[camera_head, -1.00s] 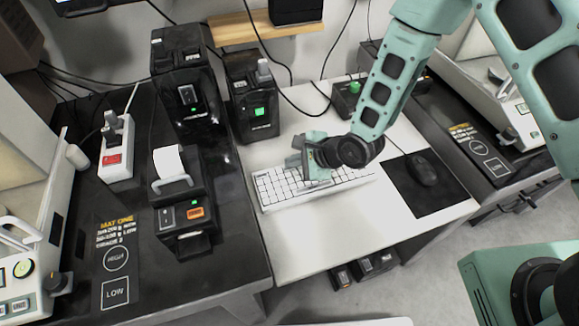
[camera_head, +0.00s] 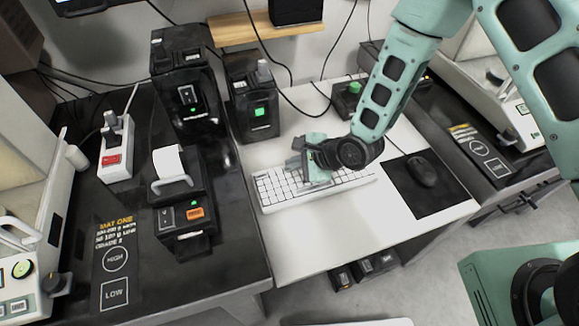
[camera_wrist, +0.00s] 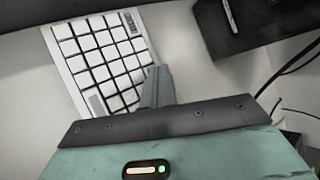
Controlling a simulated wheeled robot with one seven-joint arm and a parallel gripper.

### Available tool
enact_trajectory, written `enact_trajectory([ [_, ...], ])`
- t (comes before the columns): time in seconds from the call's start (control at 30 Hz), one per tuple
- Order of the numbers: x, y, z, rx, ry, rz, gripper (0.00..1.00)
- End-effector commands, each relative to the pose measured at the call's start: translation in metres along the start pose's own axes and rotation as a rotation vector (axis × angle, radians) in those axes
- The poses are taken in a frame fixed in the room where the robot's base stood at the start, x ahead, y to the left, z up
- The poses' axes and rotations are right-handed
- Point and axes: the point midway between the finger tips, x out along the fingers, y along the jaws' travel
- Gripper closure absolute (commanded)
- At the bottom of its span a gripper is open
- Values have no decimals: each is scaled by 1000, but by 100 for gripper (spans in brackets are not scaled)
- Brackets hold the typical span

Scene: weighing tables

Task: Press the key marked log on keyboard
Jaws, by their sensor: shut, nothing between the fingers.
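A white keyboard (camera_head: 272,192) lies on the white table, with its left part uncovered and its middle hidden under my gripper. My gripper (camera_head: 304,180) is shut and empty, over the middle of the keyboard. In the wrist view the keyboard (camera_wrist: 95,55) shows a block of blank-looking white keys, a grey key at its lower left and small dark marks near its upper right corner. My gripper's fingers (camera_wrist: 156,85) reach over the edge of the keys there; I cannot tell whether they touch. I cannot read a key marked log.
A mouse (camera_head: 423,171) rests on a black mat (camera_head: 408,199) to the right. Black devices with green buttons (camera_head: 259,111) stand behind the keyboard. A label printer (camera_head: 178,190) stands on the dark table to the left. The white table (camera_head: 310,245) is clear in front.

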Motion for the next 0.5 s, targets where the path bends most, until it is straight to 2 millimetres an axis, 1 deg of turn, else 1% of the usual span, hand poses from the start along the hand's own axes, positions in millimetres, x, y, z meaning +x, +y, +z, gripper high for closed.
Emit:
enact_trajectory([
  [0.2,-9,-6,6,1,0,0,100],
  [0.5,-10,-7,7,0,0,1,100],
])
